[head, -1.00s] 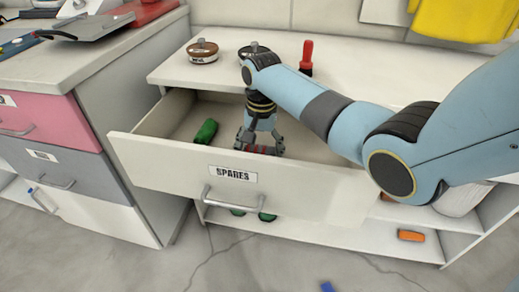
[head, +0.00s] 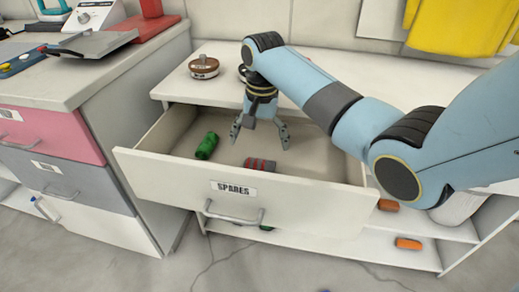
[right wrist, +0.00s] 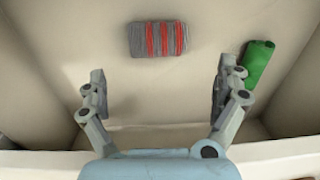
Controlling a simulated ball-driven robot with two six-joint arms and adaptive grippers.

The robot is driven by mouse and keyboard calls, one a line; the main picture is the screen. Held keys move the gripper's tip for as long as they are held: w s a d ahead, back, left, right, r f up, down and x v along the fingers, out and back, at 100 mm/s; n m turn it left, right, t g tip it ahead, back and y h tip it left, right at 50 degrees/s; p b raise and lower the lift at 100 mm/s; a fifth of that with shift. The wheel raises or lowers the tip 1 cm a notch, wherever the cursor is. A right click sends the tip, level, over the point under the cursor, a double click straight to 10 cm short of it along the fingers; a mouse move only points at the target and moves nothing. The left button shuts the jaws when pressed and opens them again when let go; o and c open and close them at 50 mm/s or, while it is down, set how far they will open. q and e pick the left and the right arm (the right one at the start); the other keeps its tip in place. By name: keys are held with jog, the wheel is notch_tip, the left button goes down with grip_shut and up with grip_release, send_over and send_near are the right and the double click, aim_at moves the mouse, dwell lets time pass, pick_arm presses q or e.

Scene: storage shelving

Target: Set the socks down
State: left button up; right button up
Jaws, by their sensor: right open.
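The socks, a grey bundle with red stripes (head: 259,164), lie on the floor of the open drawer labelled SPARES (head: 160,180), near its front wall. The bundle also shows in the right wrist view (right wrist: 158,40), beyond the fingertips and apart from them. My right gripper (head: 260,142) is open and empty above the drawer, behind the socks in the head view. Its spread fingers also show in the right wrist view (right wrist: 158,85). My left gripper is not in view.
A green rolled item (head: 207,146) lies in the drawer left of the socks. Orange items (head: 408,244) lie on the shelf below. Drawer floor around the socks is mostly clear.

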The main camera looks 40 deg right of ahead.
aim_at(260, 160)
jog(key=shift+r+p, duration=0.35)
jog(key=shift+r, duration=1.65)
